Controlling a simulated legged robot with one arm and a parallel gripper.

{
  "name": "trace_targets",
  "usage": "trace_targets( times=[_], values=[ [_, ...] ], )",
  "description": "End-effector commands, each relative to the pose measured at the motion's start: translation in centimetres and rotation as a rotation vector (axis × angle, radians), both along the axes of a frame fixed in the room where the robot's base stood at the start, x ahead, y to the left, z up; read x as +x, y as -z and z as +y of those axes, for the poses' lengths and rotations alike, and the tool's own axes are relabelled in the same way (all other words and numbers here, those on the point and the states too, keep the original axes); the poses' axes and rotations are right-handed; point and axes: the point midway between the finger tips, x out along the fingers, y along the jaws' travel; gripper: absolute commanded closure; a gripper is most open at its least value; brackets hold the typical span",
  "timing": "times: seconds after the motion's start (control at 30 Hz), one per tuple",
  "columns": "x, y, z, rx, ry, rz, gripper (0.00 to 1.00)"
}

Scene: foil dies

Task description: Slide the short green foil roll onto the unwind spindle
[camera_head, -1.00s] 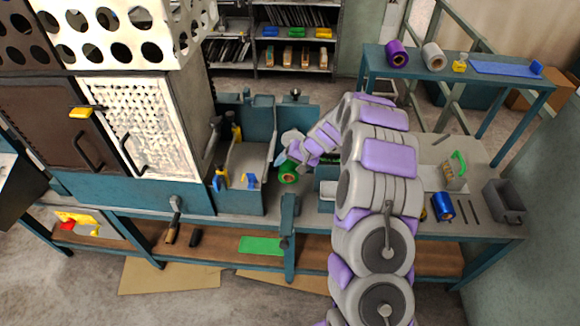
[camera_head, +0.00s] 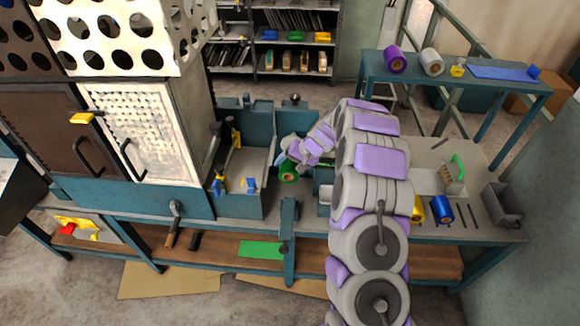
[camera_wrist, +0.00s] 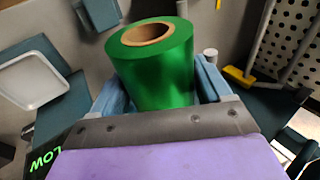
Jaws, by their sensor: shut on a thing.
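The short green foil roll (camera_head: 288,172) is in my gripper, in front of the teal machine frame on the bench. In the wrist view the green roll (camera_wrist: 160,68) stands between the two blue-grey fingers of my gripper (camera_wrist: 158,90), which press on its sides. Its brown core opening faces up and away from the wrist. In the head view my gripper (camera_head: 284,161) is partly covered by my forearm. I cannot clearly make out the unwind spindle; a small pale grey cylinder end (camera_wrist: 210,54) shows just right of the roll, and I cannot tell what it is.
A white tray (camera_wrist: 32,80) lies left of the roll in the wrist view. A blue roll (camera_head: 442,208) and a grey bin (camera_head: 504,204) stand on the bench's right. Purple (camera_head: 396,60) and silver (camera_head: 432,61) rolls rest on the back table. The cabinet (camera_head: 140,125) stands left.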

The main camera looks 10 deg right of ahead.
Motion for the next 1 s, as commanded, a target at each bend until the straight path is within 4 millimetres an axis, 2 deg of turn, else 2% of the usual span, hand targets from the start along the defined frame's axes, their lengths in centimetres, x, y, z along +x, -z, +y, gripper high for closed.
trace_targets(
  times=[1.0],
  values=[
    [2.2,0.0,-0.7,-0.002,0.002,-0.002,0.66]
  ],
)
